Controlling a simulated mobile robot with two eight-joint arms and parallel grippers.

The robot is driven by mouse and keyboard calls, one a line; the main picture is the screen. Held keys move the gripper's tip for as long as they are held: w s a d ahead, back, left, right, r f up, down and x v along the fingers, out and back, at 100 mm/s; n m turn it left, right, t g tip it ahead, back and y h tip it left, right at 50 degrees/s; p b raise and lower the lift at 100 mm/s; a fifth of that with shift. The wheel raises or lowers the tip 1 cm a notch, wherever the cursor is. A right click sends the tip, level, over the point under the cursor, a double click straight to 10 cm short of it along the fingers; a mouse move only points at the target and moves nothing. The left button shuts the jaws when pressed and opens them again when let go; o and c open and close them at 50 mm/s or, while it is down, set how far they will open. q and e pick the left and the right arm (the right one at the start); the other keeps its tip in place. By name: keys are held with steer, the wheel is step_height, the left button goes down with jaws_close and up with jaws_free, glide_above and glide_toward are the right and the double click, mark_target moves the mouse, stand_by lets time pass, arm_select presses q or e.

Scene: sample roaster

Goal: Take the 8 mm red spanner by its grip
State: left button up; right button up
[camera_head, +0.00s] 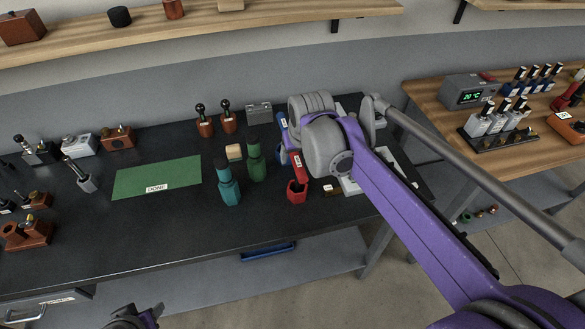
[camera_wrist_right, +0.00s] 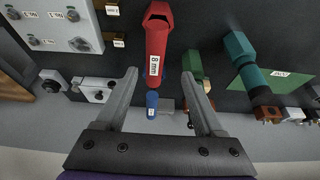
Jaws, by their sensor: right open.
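The red spanner shows in the right wrist view (camera_wrist_right: 158,35), with a wide hollow head at the top and an "8 mm" label on its grip. In the head view the red spanner (camera_head: 298,188) is on the dark bench, left of my right wrist. My right gripper (camera_wrist_right: 160,74) is open, its fingers either side of the labelled grip in the wrist picture. I cannot tell how far the grip is from them in depth. In the head view my wrist hides those fingers. Part of my left arm's end (camera_head: 135,316) shows at the bottom edge; its jaws are unclear.
A blue tool (camera_wrist_right: 152,103) is beyond the red spanner. Green (camera_head: 255,163) and teal (camera_head: 228,187) tools stand to its left. A pale plate with fittings (camera_wrist_right: 55,22) lies on the other side.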

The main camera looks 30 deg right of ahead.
steer(key=x, duration=0.9)
steer(key=shift+d, duration=0.4)
steer(key=shift+s+r, duration=0.1)
jaws_close()
stand_by(0.8)
